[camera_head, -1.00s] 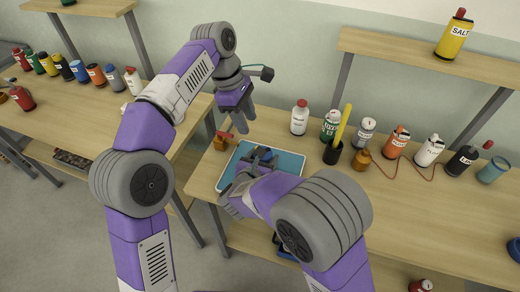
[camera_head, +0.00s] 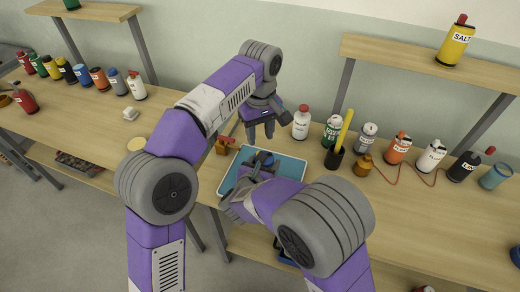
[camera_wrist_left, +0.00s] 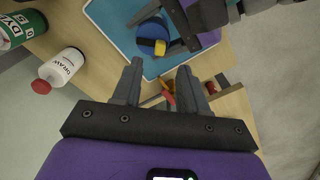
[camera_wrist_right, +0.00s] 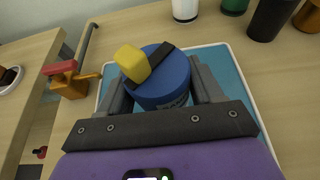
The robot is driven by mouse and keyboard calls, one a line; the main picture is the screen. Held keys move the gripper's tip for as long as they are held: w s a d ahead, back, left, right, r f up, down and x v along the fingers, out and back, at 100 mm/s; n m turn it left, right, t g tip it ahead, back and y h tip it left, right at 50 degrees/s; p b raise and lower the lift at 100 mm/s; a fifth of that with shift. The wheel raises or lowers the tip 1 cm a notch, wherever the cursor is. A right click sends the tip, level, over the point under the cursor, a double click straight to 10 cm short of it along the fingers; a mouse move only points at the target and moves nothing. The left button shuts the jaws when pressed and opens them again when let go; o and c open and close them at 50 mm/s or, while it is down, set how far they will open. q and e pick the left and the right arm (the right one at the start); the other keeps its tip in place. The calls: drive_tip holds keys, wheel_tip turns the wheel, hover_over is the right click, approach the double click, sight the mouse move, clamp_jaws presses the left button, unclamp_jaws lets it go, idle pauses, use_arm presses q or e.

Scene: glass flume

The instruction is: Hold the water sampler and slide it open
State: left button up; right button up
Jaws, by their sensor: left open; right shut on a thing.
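The water sampler is a blue round body with a black strip and a yellow knob on top. It stands on the teal tray, clearest in the right wrist view (camera_wrist_right: 160,80), and it also shows in the left wrist view (camera_wrist_left: 148,32). My right gripper (camera_wrist_right: 165,92) is shut on its sides, one finger on each side. In the head view my right arm hides much of it. My left gripper (camera_head: 261,134) is open and empty, pointing down behind the tray. In the left wrist view its fingers (camera_wrist_left: 160,88) are apart from the sampler and knob.
The teal tray (camera_head: 292,166) lies near the table's front left edge. A brass valve with a red handle (camera_wrist_right: 68,82) stands beside it. The white DRAW bottle (camera_head: 301,124) is close to my left gripper. Several bottles and a black cup (camera_head: 334,157) stand to the right.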

use_arm(q)
wheel_tip(320, 180, down, 7)
drive_tip(key=shift+f, duration=0.1)
drive_tip(key=shift+c, duration=0.4)
clamp_jaws()
